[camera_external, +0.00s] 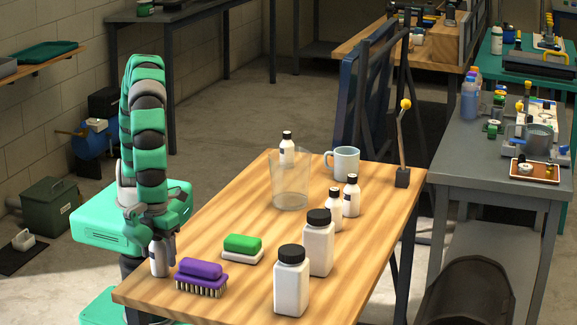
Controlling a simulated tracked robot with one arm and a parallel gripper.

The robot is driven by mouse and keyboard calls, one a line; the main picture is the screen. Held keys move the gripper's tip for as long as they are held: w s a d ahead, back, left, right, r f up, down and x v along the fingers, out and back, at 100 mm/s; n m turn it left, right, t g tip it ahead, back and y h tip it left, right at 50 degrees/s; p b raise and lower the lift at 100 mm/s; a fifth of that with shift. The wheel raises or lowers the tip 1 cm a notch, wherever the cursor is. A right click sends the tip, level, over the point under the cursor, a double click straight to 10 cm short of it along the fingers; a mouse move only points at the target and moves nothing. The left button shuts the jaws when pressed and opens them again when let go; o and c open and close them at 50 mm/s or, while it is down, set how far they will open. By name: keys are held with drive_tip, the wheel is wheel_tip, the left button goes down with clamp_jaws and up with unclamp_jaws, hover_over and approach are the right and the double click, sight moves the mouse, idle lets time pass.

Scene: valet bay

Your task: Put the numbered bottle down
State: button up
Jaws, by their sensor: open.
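A white bottle (158,262) stands upright at the near left edge of the wooden table (240,292), left of the purple brush. My gripper (161,242) points down right over this bottle, with its open jaws at the bottle's upper part. The jaws hide the bottle's top, and I cannot read a number on it. Other small white bottles with black caps stand on the table: one behind the clear glass (287,148), and two right of it, the nearer (334,212) and the farther (351,197).
A purple brush (201,273) and a green-and-white brush (242,247) lie close to my gripper. Two larger white jars (291,284) (318,245) stand at the right front. A clear glass (290,183) and light-blue mug (346,163) stand farther back. The table's left-middle is bare.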

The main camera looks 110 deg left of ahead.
wheel_tip(320, 180, up, 12)
drive_tip(key=p, duration=0.3)
drive_tip(key=shift+r+p, duration=0.1)
drive_tip(key=shift+p, duration=0.25)
drive_tip(key=w+a+r+n+t+h, duration=0.5)
drive_tip(key=w+a+r+n, duration=0.4)
drive_tip(key=w+a+r, duration=0.9)
drive_tip(key=s+a+r+n+t+y, duration=0.2)
drive_tip(key=a+r+n+t, duration=0.3)
drive_tip(key=a+r, duration=0.7)
drive_tip(key=s+a+r+n+t+y, duration=0.3)
drive_tip(key=a+r+n+t, duration=0.2)
drive_tip(key=a+r, duration=0.8)
drive_tip(key=shift+s+a+n, duration=0.3)
drive_tip(key=shift+a+n, duration=0.1)
drive_tip(key=shift+a, duration=0.75)
